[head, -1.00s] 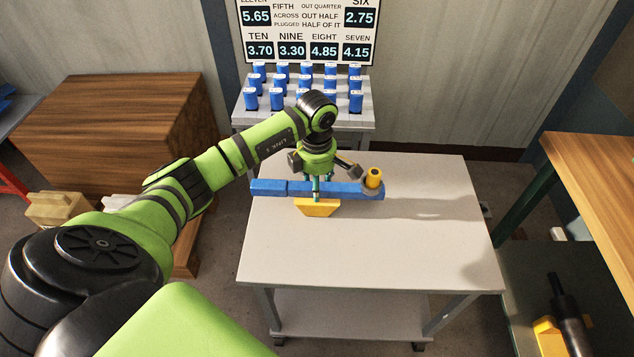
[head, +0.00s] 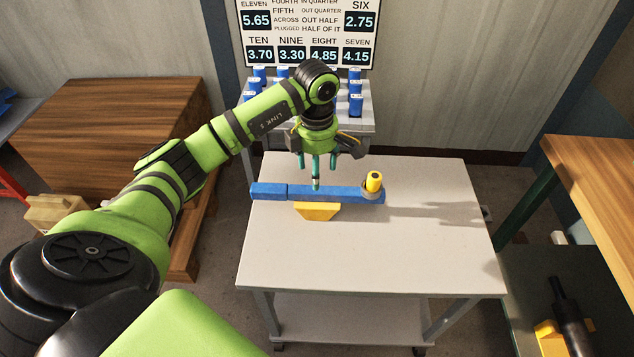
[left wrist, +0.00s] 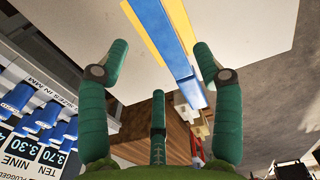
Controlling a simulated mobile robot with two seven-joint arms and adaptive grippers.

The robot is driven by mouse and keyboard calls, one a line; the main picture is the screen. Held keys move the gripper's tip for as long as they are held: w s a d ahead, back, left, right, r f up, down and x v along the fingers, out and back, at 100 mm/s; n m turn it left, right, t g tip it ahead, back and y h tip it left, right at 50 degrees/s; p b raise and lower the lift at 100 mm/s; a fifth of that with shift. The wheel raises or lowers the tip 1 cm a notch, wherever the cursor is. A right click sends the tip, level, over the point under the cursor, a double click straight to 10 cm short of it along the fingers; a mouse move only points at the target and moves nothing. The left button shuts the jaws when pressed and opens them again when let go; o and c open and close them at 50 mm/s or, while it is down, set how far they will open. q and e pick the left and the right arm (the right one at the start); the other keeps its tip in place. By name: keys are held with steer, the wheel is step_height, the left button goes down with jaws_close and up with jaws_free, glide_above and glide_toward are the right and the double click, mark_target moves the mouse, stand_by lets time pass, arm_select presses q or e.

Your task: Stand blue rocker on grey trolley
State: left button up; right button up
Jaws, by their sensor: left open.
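The blue rocker (head: 340,194) is a long blue bar on a yellow wedge-shaped foot (head: 317,212). It stands foot down on the top of the grey trolley (head: 370,245), towards its back left. The bar looks about level, and its left end reaches the trolley's left edge. A yellow cylinder in a grey ring sits at its right end. My left gripper (head: 317,168) is open and empty, pointing down just above the bar's middle, apparently clear of it. In the left wrist view the bar (left wrist: 162,35) passes between its spread green fingers (left wrist: 160,75). My right gripper is not in view.
A grey stand (head: 366,125) with several blue labelled blocks is behind the trolley, under a number board (head: 307,30). A wooden crate (head: 120,115) is at left and a wooden bench (head: 595,180) at right. The trolley's front and right top are clear.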

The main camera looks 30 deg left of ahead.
arm_select(q)
steer(key=shift+r, duration=2.65)
